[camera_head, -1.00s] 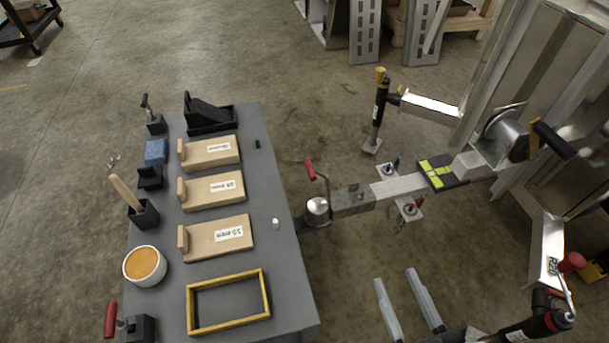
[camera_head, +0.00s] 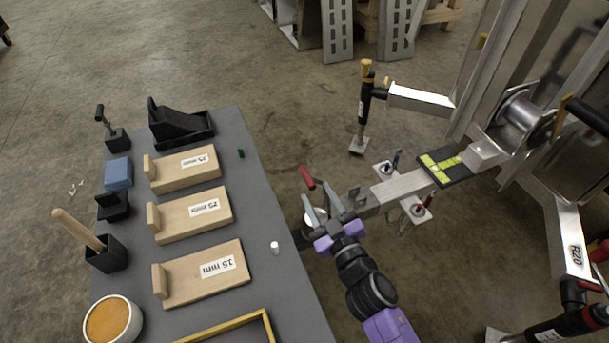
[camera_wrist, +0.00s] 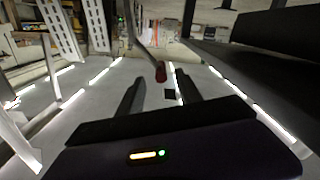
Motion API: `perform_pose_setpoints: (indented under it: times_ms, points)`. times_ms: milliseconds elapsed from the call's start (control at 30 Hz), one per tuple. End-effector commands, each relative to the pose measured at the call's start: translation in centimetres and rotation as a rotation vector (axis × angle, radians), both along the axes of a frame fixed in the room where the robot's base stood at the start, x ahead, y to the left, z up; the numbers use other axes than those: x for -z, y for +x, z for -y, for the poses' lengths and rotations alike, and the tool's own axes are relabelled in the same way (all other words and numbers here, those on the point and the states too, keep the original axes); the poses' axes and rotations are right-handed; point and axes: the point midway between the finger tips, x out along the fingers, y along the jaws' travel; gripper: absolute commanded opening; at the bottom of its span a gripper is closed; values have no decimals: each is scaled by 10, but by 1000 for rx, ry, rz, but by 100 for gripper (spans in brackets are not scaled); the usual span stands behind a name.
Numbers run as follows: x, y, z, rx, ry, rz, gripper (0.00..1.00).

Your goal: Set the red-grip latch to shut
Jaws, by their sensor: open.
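The red-grip latch (camera_head: 307,178) stands raised on the trailer's coupler (camera_head: 312,216), its red end up and tilted. My gripper (camera_head: 340,197) is just right of the latch, with its grey fingers apart and nothing held between them. In the wrist view the red grip (camera_wrist: 160,72) shows between and a little beyond the two dark fingertips (camera_wrist: 160,88), at the end of a grey lever. I cannot tell whether a finger touches it. My gripper partly hides the coupler and the near end of the drawbar.
A grey table (camera_head: 255,205) at the left holds labelled wooden blocks (camera_head: 190,217), a blue block (camera_head: 118,173) and a yellow frame (camera_head: 225,327). The drawbar (camera_head: 398,186) runs right to the winch (camera_head: 522,122). A yellow-topped jack (camera_head: 362,105) stands behind it.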

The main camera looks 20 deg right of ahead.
Motion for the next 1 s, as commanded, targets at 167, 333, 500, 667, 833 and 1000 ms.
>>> perform_pose_setpoints:
  times_ms: [167,333,500,667,833,1000]
  points:
    - [-2,28,-1,-1,-1,2,42]
    - [-1,51,0,0,0,1,42]
    - [0,65,0,0,1,0,42]
    - [0,68,0,0,1,0,42]
    - [0,68,0,0,1,0,42]
    - [0,68,0,0,1,0,11]
